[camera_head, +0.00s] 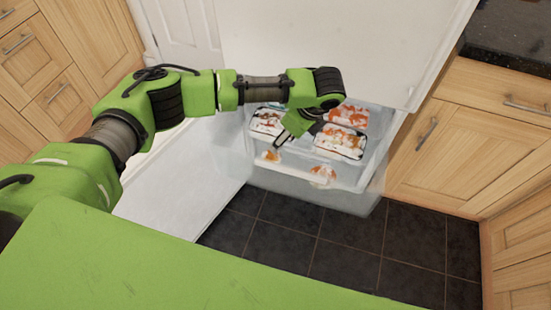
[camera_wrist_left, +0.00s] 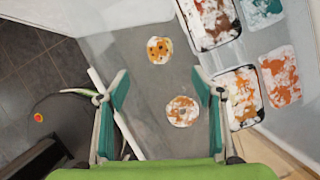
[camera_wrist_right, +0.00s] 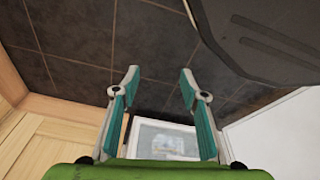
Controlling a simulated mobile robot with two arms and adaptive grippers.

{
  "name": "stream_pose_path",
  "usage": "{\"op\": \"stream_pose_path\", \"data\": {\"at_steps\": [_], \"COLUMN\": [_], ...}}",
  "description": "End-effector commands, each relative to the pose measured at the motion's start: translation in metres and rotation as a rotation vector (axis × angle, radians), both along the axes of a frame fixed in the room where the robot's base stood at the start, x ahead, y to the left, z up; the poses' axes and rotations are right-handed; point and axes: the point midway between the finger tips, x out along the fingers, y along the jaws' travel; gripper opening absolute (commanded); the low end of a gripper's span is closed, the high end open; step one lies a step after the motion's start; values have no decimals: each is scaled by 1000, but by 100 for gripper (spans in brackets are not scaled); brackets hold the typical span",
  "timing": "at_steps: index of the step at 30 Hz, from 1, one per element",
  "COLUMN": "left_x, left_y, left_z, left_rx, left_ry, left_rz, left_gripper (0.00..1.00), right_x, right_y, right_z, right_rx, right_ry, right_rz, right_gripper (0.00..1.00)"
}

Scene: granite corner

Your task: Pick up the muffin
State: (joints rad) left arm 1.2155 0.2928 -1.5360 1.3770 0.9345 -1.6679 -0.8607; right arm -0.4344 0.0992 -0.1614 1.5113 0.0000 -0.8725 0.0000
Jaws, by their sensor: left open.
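A small round yellow-orange baked item with dark spots, which looks like the muffin (camera_wrist_left: 158,50), lies in the clear drawer (camera_head: 300,191) of the open fridge. It also shows near the drawer's left front in the head view (camera_head: 271,156). A second round item, white and orange with what seems a small hole (camera_wrist_left: 182,111), lies beside it, to the right in the head view (camera_head: 322,175). My left gripper (camera_wrist_left: 159,85) is open and empty, pointing down over the drawer, apart from both items. It shows partly in the head view (camera_head: 279,146). My right gripper (camera_wrist_right: 160,74) is open and empty, over dark floor.
Several packed food trays (camera_head: 340,140) lie at the back of the drawer. The open fridge door (camera_head: 185,175) stands to the left. Wooden cabinets (camera_head: 460,135) stand to the right. Dark floor tiles (camera_head: 340,250) in front are clear.

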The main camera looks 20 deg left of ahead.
Motion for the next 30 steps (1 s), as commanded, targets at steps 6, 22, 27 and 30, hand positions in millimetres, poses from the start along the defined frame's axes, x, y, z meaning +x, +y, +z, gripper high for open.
{"op": "stream_pose_path", "data": {"at_steps": [6, 22, 27, 30], "left_x": [3, 15, 18, 18], "left_y": [3, 27, 32, 33], "left_z": [-38, -107, -119, -122], "left_rx": [6, 6, 4, 5], "left_ry": [-4, -4, -5, -5], "left_rz": [2, 5, 3, 4], "left_gripper": [61, 61, 61, 61], "right_x": [20, 37, 38, 38], "right_y": [3, 4, 4, 4], "right_z": [6, 67, 80, 83], "right_rx": [2, 5, 5, 5], "right_ry": [-24, -58, -63, -63], "right_rz": [-4, -10, -11, -11], "right_gripper": [40, 40, 40, 40]}}
